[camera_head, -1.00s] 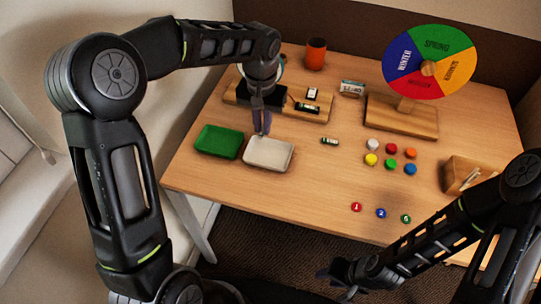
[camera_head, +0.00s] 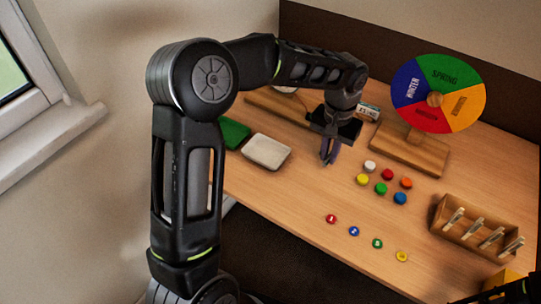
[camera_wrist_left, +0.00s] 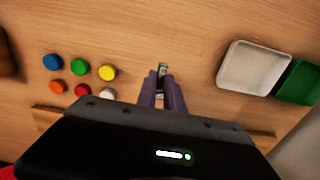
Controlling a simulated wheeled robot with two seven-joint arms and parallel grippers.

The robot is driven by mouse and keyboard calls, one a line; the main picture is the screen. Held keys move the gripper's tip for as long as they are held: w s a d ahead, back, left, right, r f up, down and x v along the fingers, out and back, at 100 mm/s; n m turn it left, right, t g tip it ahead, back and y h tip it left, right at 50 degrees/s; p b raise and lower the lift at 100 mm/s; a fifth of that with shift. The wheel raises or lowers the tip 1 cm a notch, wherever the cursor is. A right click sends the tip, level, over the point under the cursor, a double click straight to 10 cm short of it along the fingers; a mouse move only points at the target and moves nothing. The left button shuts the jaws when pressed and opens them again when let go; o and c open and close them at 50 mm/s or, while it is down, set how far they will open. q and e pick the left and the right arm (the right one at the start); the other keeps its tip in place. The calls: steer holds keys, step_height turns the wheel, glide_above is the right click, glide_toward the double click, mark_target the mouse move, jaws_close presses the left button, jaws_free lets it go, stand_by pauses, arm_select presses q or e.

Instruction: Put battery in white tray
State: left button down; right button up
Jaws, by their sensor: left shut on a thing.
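The battery (camera_wrist_left: 162,71) is a small dark-green and pale cylinder. In the left wrist view it shows at the fingertips of my left gripper (camera_wrist_left: 162,84), which is shut on it. In the head view my left gripper (camera_head: 328,158) points down at the table, right of the white tray, and the battery is hidden by the fingers. Whether it touches the tabletop is unclear. The white tray (camera_head: 266,151) is empty and shallow; it also shows in the left wrist view (camera_wrist_left: 250,68). My right gripper is out of view.
A green tray (camera_head: 234,132) adjoins the white tray. Colored buttons (camera_head: 381,188) lie right of my gripper, with numbered discs (camera_head: 354,231) nearer the front edge. A wooden rack (camera_head: 475,232) stands at right, a season wheel (camera_head: 437,93) behind. The table between gripper and white tray is clear.

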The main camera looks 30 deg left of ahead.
arm_select(q)
steer(key=s+a+r+n+p, duration=0.1)
steer(key=a+r+n+p, duration=0.2)
steer(key=a+n, duration=0.5)
step_height(320, 180, up, 3)
steer(key=n+t+p, duration=0.2)
steer(key=n, duration=0.8)
glide_above(266, 154)
steer(key=shift+s+f, duration=0.2)
steer(key=shift+s, duration=0.05)
steer(key=shift+f, duration=3.15)
step_height(266, 154, down, 4)
steer(key=shift+r+p, duration=0.15)
steer(key=shift+p, duration=0.25)
